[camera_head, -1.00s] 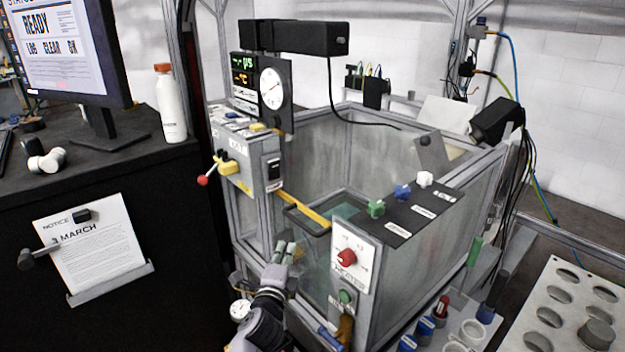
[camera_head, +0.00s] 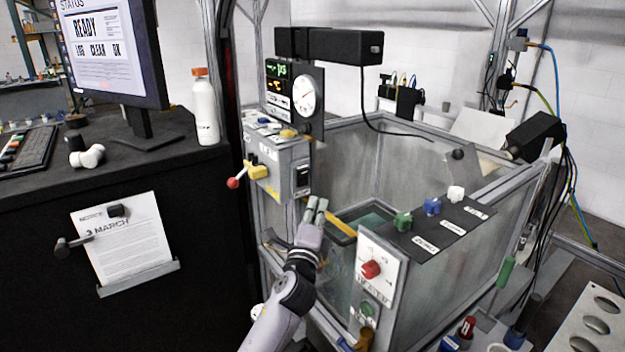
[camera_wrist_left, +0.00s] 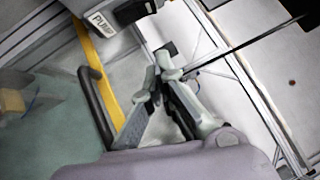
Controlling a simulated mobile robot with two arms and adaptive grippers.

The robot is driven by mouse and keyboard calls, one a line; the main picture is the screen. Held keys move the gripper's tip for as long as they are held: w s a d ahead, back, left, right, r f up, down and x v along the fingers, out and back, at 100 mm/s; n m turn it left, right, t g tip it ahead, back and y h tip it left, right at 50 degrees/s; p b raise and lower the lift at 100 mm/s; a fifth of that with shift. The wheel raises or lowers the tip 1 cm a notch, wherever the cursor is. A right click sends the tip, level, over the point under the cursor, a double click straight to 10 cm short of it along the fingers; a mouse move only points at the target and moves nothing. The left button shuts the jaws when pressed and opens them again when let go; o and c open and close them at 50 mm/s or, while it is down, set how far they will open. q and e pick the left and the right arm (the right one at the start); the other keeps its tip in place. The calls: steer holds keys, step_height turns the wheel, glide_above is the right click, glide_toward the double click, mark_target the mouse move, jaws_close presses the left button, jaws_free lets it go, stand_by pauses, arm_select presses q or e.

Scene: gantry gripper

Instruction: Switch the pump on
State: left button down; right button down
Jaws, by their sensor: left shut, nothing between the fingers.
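The pump switch is a black rocker (camera_head: 302,174) on the front face of the grey control box (camera_head: 268,180). A white label (camera_wrist_left: 101,23) reading PUMP shows in the left wrist view, with the dark switch housing (camera_wrist_left: 133,10) beside it at the top edge. I cannot tell the rocker's position. My left gripper (camera_head: 317,203) is shut and empty, fingers pointing up, just below and right of the switch in the head view. It also shows in the left wrist view (camera_wrist_left: 160,68), apart from the switch. My right gripper is not in view.
A yellow bar (camera_head: 342,226) and a dark handle (camera_wrist_left: 97,100) lie close beside the gripper. A red-knobbed lever (camera_head: 233,182) sticks out left of the box. A panel with a red knob (camera_head: 371,269) stands to the right. The glass-walled tank (camera_head: 455,275) lies behind.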

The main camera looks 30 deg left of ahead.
mark_target(303, 177)
arm_select(q)
steer(key=w+a+r+p, duration=0.2)
steer(key=w+a, duration=0.3)
steer(key=w, duration=0.2)
steer(key=shift+a+r, duration=0.25)
steer(key=shift+a, duration=0.1)
steer(key=p, duration=0.2)
steer(key=n+g+p, duration=0.1)
steer(key=shift+w+a+r+p, duration=0.1)
steer(key=shift+a+r+p, duration=0.2)
steer(key=shift+p, duration=0.05)
steer(key=shift+f, duration=0.1)
